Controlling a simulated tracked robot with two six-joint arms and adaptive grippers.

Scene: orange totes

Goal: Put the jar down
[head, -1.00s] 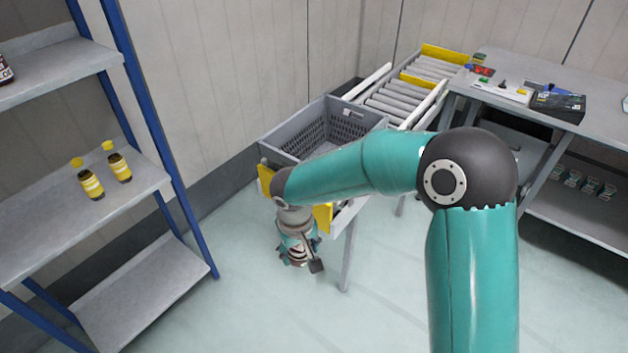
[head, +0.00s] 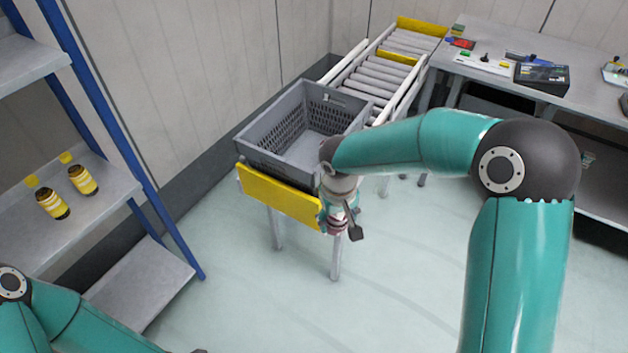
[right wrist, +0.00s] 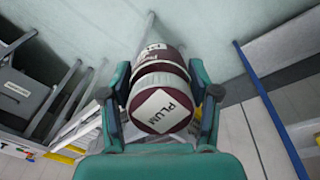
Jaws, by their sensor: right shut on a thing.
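The jar (right wrist: 163,100) is dark maroon and white with a "PLUM" label. In the right wrist view it sits between the two teal fingers of my right gripper (right wrist: 161,92), which is shut on it. In the head view my right gripper (head: 338,217) hangs beside the front right corner of a grey crate, outside it, above the floor. Only a small part of the jar shows there, under the gripper. My left arm enters at the lower left of the head view, but its gripper is out of the picture.
The open grey crate (head: 262,133) looks empty and stands at the near end of a roller conveyor (head: 372,85) with a yellow end plate (head: 279,196). A shelf (head: 110,188) at left holds two yellow-capped jars (head: 53,204). A workbench (head: 590,108) stands at right. The front floor is clear.

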